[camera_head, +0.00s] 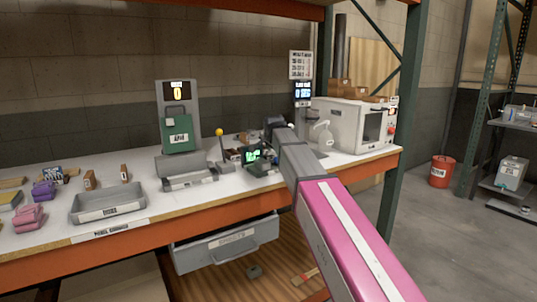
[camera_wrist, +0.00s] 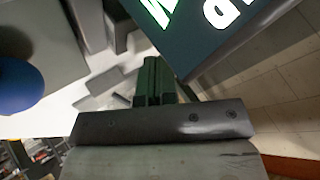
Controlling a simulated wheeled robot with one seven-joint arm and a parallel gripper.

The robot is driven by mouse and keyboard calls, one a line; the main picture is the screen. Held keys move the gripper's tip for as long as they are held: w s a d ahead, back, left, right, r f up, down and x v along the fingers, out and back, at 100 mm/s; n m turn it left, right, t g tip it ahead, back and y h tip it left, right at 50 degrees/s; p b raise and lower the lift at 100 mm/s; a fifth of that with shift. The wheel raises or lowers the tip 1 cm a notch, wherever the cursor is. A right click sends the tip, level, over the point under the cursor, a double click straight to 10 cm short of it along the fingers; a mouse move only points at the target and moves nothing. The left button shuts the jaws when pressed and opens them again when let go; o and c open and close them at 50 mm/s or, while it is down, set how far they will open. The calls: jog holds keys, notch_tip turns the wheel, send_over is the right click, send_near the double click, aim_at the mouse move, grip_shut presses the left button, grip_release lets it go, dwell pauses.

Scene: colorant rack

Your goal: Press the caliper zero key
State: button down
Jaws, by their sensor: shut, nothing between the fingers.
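A small dark device with a lit green display (camera_head: 252,156) stands on the bench in the head view, left of my wrist. I cannot tell for sure that it is the caliper. The wrist view shows a dark panel with bright green characters (camera_wrist: 205,25) close up, tilted and cut off by the top edge. My gripper (camera_wrist: 155,68) is shut and empty, its dark fingers just below and left of that panel. I cannot tell whether they touch anything. In the head view my wrist hides the fingertips. No zero key can be made out.
A yellow-knobbed lever (camera_head: 220,133) and a stand with a green block (camera_head: 177,133) are to the left. A white oven-like box (camera_head: 345,124) is to the right. A grey tray (camera_head: 108,204) sits at the front left. An open drawer (camera_head: 225,245) hangs below the bench.

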jog(key=shift+r, duration=0.15)
jog(key=shift+r, duration=2.5)
